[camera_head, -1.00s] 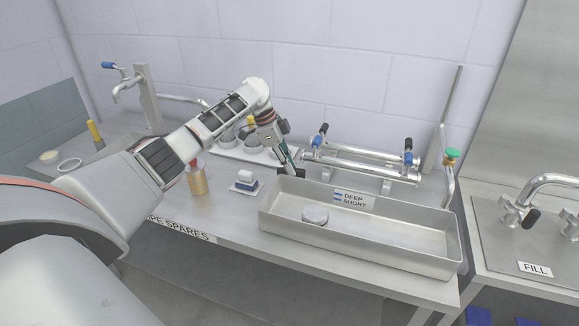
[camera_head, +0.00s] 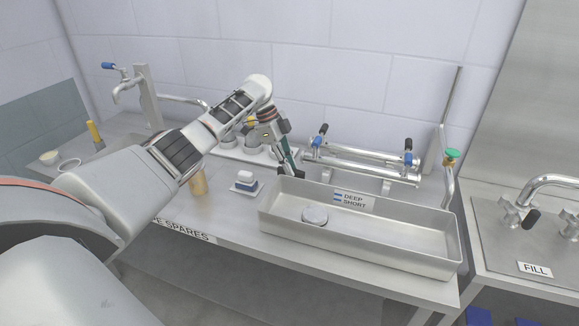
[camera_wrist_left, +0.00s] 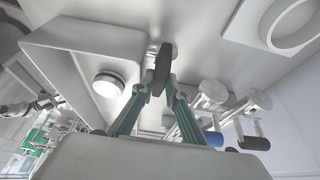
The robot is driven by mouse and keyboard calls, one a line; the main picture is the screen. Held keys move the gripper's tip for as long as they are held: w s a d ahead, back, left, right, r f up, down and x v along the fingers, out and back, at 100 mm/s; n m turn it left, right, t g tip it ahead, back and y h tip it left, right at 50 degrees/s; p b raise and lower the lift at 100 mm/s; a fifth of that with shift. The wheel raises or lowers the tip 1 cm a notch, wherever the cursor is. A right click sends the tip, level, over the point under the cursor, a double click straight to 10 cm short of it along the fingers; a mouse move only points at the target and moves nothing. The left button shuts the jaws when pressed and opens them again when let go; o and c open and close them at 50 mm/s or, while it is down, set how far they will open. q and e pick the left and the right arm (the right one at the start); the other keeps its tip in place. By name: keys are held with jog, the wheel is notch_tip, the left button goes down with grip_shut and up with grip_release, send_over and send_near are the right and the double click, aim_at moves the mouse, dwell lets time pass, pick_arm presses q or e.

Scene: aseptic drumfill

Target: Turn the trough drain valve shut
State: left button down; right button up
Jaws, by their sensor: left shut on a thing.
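The metal trough (camera_head: 365,246) stands on the bench with a round pale disc (camera_head: 314,214) on its floor. The trough also shows in the left wrist view (camera_wrist_left: 95,35), with the disc (camera_wrist_left: 108,84) in it. The drain valve's dark handle (camera_wrist_left: 162,68) sticks out beside the trough's end wall. My left gripper (camera_head: 291,168) is at the trough's back left corner. In the left wrist view its green-grey fingers (camera_wrist_left: 160,88) are shut on the handle. In the head view the fingers hide most of the valve. My right gripper is not in view.
Metal pipes with blue and black handles (camera_head: 365,165) lie behind the trough. A FILL sink (camera_head: 500,240) is further right.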

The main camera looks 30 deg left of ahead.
aim_at(281, 167)
pick_arm(q)
jog(key=c, duration=2)
grip_release()
jog(key=shift+v, duration=4)
jog(key=shift+f, duration=0.1)
